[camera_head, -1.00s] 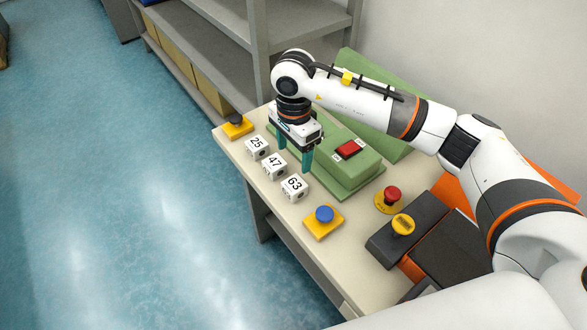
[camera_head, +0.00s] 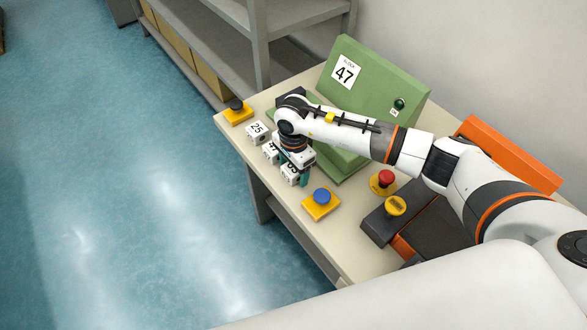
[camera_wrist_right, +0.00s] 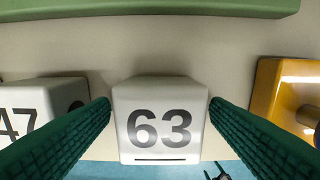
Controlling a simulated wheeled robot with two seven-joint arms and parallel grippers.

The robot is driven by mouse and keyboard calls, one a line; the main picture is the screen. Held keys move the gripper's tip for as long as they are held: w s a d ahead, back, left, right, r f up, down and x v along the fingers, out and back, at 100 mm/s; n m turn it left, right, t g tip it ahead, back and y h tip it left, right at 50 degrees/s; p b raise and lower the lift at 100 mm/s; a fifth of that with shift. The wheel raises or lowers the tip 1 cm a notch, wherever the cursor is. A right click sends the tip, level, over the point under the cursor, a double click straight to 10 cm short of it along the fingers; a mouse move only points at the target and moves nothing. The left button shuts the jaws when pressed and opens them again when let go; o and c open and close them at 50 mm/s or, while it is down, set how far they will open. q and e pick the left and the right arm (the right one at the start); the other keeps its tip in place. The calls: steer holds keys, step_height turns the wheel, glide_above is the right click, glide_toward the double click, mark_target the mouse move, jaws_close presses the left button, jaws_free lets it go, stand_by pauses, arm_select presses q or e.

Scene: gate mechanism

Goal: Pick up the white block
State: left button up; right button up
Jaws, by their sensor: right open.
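Three white number blocks stand in a row along the table's left edge: block 25 (camera_head: 256,133), block 47 (camera_head: 270,151) and block 63 (camera_head: 289,176). My right gripper (camera_head: 292,170) is low over block 63 and partly hides it and block 47 in the head view. In the right wrist view, block 63 (camera_wrist_right: 160,122) sits between the two green fingertips of my open gripper (camera_wrist_right: 160,106), with a thin gap at each side. Block 47 (camera_wrist_right: 35,108) is left of it there. The green panel's sign (camera_head: 346,72) reads 47. My left gripper is not in view.
A yellow base with a blue button (camera_head: 321,198) stands close to block 63; its yellow side shows in the wrist view (camera_wrist_right: 268,95). A yellow base with a dark knob (camera_head: 237,112) is at the far end. A red button (camera_head: 383,180) and an orange panel (camera_head: 508,150) are to the right.

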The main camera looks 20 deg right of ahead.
steer(key=shift+c, duration=0.2)
steer(key=c, duration=1.2)
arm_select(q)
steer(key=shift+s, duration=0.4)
arm_select(e)
steer(key=shift+r, duration=0.15)
step_height(320, 180, up, 10)
steer(key=shift+f+b, duration=0.1)
steer(key=shift+b, duration=1)
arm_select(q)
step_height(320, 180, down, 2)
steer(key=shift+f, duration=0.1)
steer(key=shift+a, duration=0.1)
arm_select(e)
steer(key=s+d+r+n, duration=0.1)
steer(key=s+d+n, duration=0.1)
steer(key=s+n, duration=0.5)
steer(key=s+d+r+n, duration=0.2)
steer(key=s+n, duration=0.5)
steer(key=shift+r, duration=0.25)
